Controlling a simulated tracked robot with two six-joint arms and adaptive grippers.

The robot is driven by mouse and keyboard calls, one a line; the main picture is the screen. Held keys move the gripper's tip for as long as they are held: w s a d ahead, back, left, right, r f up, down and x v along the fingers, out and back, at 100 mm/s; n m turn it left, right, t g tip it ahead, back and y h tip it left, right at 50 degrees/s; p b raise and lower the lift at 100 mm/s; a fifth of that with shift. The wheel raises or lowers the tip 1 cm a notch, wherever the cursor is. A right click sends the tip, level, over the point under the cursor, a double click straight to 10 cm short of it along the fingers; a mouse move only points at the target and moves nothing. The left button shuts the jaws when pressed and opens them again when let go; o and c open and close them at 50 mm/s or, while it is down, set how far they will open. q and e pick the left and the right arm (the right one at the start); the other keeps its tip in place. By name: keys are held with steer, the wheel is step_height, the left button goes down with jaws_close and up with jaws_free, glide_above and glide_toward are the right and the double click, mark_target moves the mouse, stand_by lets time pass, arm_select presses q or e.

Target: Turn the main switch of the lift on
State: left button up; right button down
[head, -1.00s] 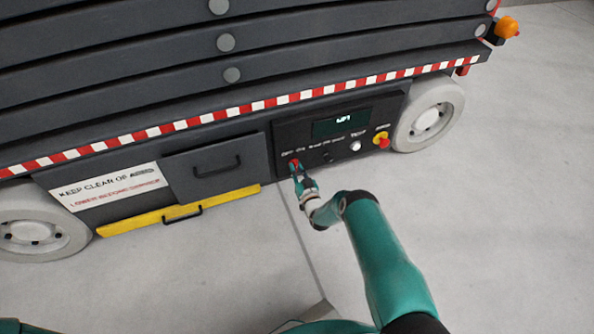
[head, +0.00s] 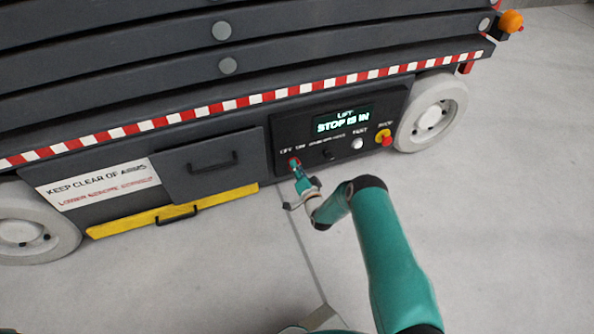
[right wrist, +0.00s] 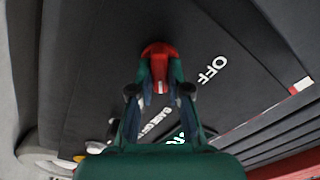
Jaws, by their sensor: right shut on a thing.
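The red main switch (head: 294,163) sits at the left end of the lift's dark control panel (head: 289,133), by the OFF and ON lettering. My right gripper (head: 297,172) is at the switch. In the right wrist view my right gripper (right wrist: 160,88) is shut on the red switch (right wrist: 158,50), with a finger on each side of its handle. The OFF label (right wrist: 212,70) is to the right of the switch there. The panel display (head: 343,121) is lit and reads "LIFT STOP IS IN". My left gripper is not in view.
Right of the switch are a black knob (head: 329,153), a white button (head: 357,143) and a red stop button on yellow (head: 385,139). A yellow bar (head: 120,225) with a handle juts out low at left. White wheels flank the chassis. The grey floor in front is clear.

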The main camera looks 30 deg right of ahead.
steer(key=shift+s+d+f+m, duration=0.1)
steer(key=shift+d+f+m, duration=0.05)
steer(key=shift+m, duration=0.55)
steer(key=c, duration=1.1)
jaws_free()
steer(key=v, duration=1.2)
